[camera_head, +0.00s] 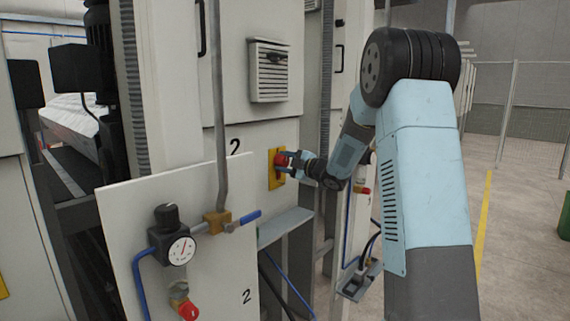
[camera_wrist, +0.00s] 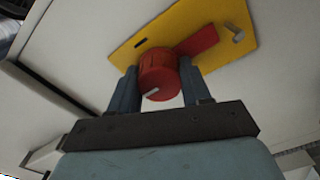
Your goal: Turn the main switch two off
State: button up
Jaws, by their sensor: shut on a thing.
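The main switch two is a red rotary knob (camera_wrist: 158,78) on a yellow plate (camera_head: 277,180) fixed to the pale cabinet, right of and below a black "2" in the head view. In the wrist view the yellow plate (camera_wrist: 222,30) is tilted, and a red flap-like part and a small grey peg show beside the knob. My gripper (camera_wrist: 157,84) has one finger on each side of the knob and is shut on it. In the head view my gripper (camera_head: 287,162) reaches the plate from the right and partly hides the knob.
A white panel (camera_head: 215,275) with a pressure gauge (camera_head: 181,250), a blue-handled valve (camera_head: 243,222) and a red-ended fitting stands in front, lower left. A vertical grey pipe (camera_head: 218,110) runs left of the switch. A grey ledge (camera_head: 285,228) lies below it.

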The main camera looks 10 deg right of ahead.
jog(key=shift+a+f, duration=0.1)
jog(key=shift+f, duration=0.1)
jog(key=o, duration=1.1)
jog(key=shift+r, duration=0.15)
jog(key=shift+c, duration=0.2)
jog(key=v, duration=1.4)
